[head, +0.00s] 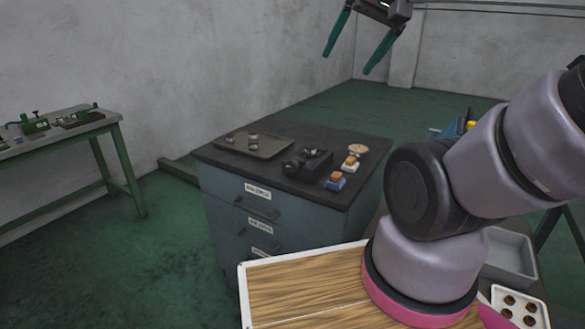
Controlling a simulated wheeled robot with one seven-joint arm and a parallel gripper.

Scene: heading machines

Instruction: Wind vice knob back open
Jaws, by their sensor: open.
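A small dark block that looks like the vice (316,166) sits on the dark top of the drawer cabinet (225,158). A rounded dark part at its left end may be its knob (291,167); the detail is too small to tell how far it is wound. My gripper (347,63) is at the top of the head view, high above and beyond the cabinet in the picture. Its two teal fingers are spread apart with nothing between them. It is well clear of the vice.
A shallow tray (262,153) with small metal pieces lies left of the vice. Orange-topped blocks (336,181) and a round pale dish (355,147) lie to its right. A green-legged bench (104,125) with green machines (34,125) stands at the left. Green floor between is clear.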

